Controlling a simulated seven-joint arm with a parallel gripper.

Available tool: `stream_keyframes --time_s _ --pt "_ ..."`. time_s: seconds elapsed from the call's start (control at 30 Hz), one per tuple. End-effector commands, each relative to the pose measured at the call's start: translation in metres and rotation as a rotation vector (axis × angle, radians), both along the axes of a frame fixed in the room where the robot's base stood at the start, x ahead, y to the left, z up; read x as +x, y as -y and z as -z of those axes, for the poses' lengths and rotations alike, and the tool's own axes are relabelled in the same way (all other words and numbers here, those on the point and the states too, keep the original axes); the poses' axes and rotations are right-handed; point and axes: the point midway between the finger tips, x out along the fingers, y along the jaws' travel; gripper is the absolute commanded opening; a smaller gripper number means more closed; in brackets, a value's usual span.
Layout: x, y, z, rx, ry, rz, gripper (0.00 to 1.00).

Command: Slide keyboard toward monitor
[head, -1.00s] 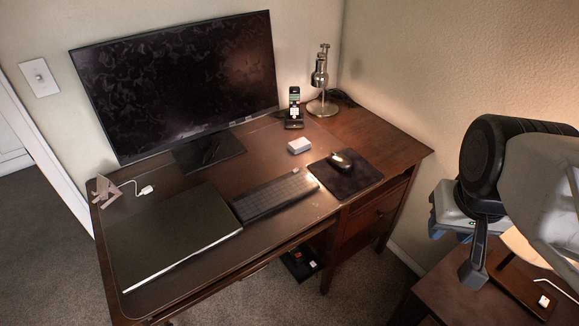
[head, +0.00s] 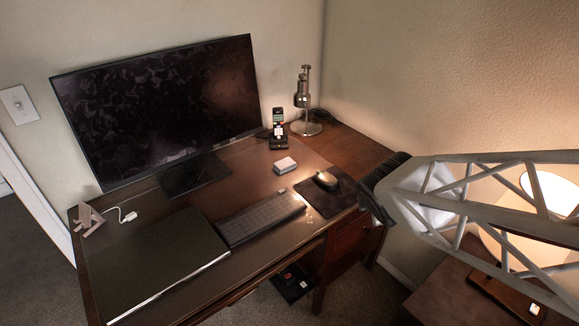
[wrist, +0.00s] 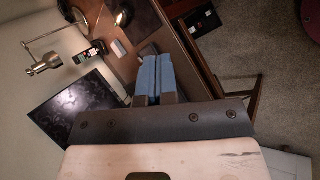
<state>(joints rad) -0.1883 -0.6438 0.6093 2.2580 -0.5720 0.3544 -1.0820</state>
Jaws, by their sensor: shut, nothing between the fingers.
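The dark keyboard (head: 260,218) lies on the desk blotter between the closed laptop and the mouse pad, with bare blotter between it and the monitor stand. The black monitor (head: 160,112) stands at the back of the desk on a dark foot (head: 195,176); it also shows at lower left in the wrist view (wrist: 72,108). My gripper (wrist: 154,58) shows blue fingers pressed together, empty, pointing at the desk. In the head view my arm reaches in from the right to the desk's right edge; the fingertips cannot be made out there.
A closed laptop (head: 155,262) lies left of the keyboard. A white box (head: 285,165), a mouse (head: 326,180) on its pad (head: 340,195), a phone (head: 278,128) and a metal lamp (head: 305,105) are behind or right of it. A lit lamp stands behind my arm.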

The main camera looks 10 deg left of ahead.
Motion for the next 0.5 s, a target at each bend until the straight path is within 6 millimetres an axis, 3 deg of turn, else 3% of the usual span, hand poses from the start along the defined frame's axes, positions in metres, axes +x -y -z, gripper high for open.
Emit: stream_keyframes --time_s 0.23,0.5 --pt "0.032 -0.054 0.048 -0.274 0.071 -0.549 0.0" --pt "0.043 -0.122 0.111 -0.559 0.193 -1.151 0.0"
